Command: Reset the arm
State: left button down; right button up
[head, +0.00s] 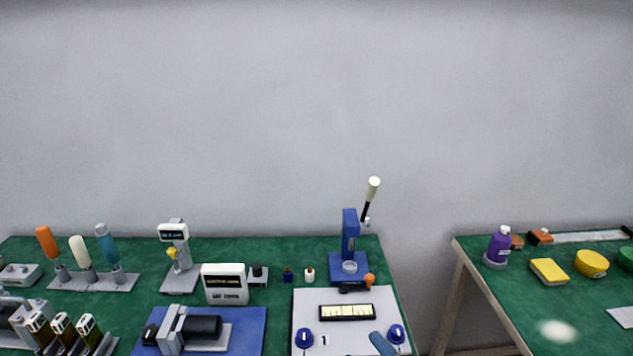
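Neither of my grippers and no part of my arms that I can make out shows in the head view. The task names only the arm, and no object that it clearly points to can be told. A blue press-like stand (349,245) with a raised lever tipped by a white grip (373,188) stands at the back right of the left table (270,256). Its lever leans up and to the right.
A white mat (305,315) holds a slotted strip (347,312) and blue round pieces. Left of it are a blue mat (255,318), a white display box (225,284) and racked tools (92,281). A gap separates the right table (500,290), which has a purple bottle (499,246).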

jog(key=s+d+f+m+g+h, duration=0.3)
jog(key=s+d+f+m+h, duration=0.3)
jog(key=f, duration=0.4)
jog(key=s+d+f+m+g+h, duration=0.4)
jog(key=s+f+m, duration=0.4)
jog(key=f, duration=0.3)
pick_arm(q)
notch_tip(320, 180, up, 15)
jog(key=s+a+p, duration=0.1)
jog(key=p, duration=1.8)
jog(key=shift+a+y+p, duration=0.2)
jog(key=shift+y+p, duration=0.1)
jog(key=shift+p, duration=0.1)
pick_arm(e)
notch_tip(320, 180, up, 16)
jog(key=d, duration=0.1)
jog(key=shift+s+d+f+t, duration=0.15)
jog(key=shift+s+d+t, duration=0.05)
jog(key=shift+s+t, duration=0.15)
pick_arm(q)
jog(key=shift+d+r, duration=0.1)
jog(key=shift+r, duration=0.05)
